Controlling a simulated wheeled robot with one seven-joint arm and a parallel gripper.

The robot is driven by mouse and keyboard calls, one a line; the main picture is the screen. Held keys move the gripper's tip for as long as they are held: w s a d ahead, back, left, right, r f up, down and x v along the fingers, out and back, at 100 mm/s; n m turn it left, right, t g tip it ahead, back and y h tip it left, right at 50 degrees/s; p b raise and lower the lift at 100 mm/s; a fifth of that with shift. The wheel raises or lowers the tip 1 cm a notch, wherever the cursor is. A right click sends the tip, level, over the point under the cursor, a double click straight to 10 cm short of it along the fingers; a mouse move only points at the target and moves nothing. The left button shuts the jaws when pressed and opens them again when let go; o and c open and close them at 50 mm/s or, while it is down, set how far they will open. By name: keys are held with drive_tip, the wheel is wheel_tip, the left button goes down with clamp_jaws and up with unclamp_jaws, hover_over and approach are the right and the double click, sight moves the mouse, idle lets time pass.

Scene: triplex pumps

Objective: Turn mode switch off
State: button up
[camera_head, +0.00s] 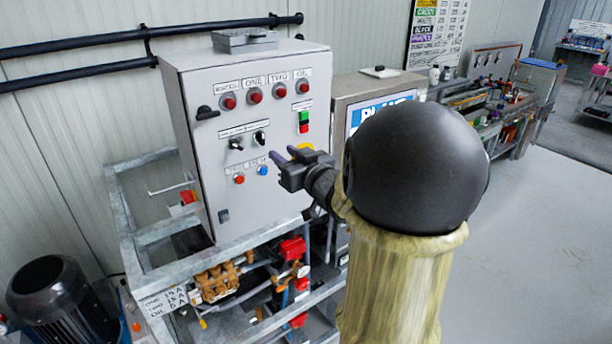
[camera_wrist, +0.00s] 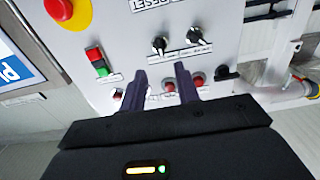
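A grey control cabinet (camera_head: 195,150) carries two black rotary switches side by side under a label strip, the left one (camera_head: 236,143) and the right one (camera_head: 260,138). I cannot read which is the mode switch. Both switches also show in the wrist view, one at the left (camera_wrist: 158,44) and one at the right (camera_wrist: 198,36). My gripper (camera_head: 284,155) is in front of the panel's lower right, to the right of the switches. In the wrist view its two dark fingers (camera_wrist: 163,75) are apart with nothing between them, below the switches in that picture.
Red buttons line the panel's top (camera_head: 255,95). A green-and-red button (camera_head: 303,118) is at the right. A red button (camera_head: 239,179) and a blue one (camera_head: 262,171) sit below the switches. A red-and-yellow emergency stop (camera_wrist: 65,10) shows in the wrist view. A metal frame (camera_head: 165,280) stands below.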

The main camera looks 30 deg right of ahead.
drive_tip(key=s+b, duration=0.1)
drive_tip(key=s, duration=0.6)
drive_tip(key=shift+s, duration=0.4)
drive_tip(key=shift+w+d, duration=0.1)
drive_tip(key=w+a+f+m+g+h, duration=0.1)
drive_tip(key=a+f+g, duration=0.25)
drive_tip(key=f, duration=0.35)
drive_tip(key=a+f+m+g+h, duration=0.1)
drive_tip(key=a+f+g+h, duration=0.2)
drive_tip(key=f, duration=0.4)
drive_tip(key=s+a+f+n+g+y, duration=0.1)
drive_tip(key=s+a+f+g+y, duration=0.2)
drive_tip(key=s+a+f+g, duration=0.6)
drive_tip(key=s+a, duration=0.2)
drive_tip(key=shift+s+a+f+n, duration=0.15)
drive_tip(key=shift+a+f+n, duration=0.15)
drive_tip(key=shift+a, duration=0.1)
